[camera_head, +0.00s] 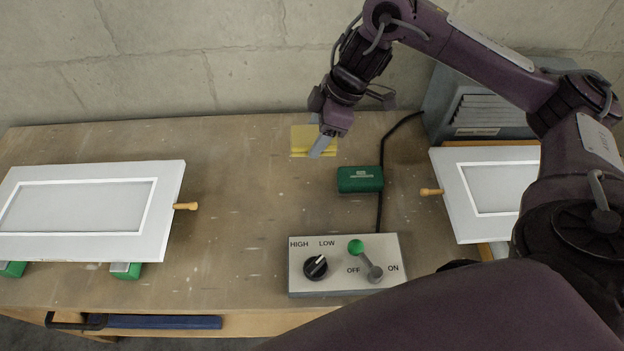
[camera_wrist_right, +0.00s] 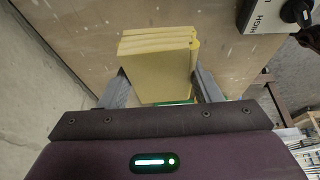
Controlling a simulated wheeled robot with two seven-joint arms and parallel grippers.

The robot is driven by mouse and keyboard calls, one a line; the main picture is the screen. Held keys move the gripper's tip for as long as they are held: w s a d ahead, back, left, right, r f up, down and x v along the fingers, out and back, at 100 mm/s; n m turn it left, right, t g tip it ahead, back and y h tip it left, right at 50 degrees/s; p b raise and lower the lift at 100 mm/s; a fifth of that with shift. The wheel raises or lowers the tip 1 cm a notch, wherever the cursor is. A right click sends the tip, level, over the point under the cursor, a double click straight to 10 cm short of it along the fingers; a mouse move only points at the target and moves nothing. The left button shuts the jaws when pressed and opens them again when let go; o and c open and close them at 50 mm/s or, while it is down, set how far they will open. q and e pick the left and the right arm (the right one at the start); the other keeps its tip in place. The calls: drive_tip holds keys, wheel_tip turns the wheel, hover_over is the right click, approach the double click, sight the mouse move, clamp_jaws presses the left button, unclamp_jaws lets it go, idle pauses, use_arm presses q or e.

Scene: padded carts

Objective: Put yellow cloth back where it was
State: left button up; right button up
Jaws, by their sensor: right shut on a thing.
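My left gripper is not in view.
The workbench (camera_head: 240,215) has free room left of the cloth. A green block (camera_head: 360,179) and a control box (camera_head: 345,266) with knob and lever stand nearer. White panels (camera_head: 90,210) (camera_head: 490,200) lie at both sides. A grey vented unit (camera_head: 470,105) stands back right, with a black cable.

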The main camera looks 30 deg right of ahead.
sight(310, 183)
wheel_tip(310, 183, down, 14)
drive_tip(key=shift+r, duration=0.25)
idle(0.3)
drive_tip(key=o, duration=0.9)
drive_tip(key=shift+f, duration=0.1)
drive_tip(key=shift+o, duration=0.2)
drive_tip(key=b+v, duration=0.1)
drive_tip(key=v, duration=1.1)
drive_tip(key=shift+r, duration=0.2)
drive_tip(key=shift+a+f, duration=0.1)
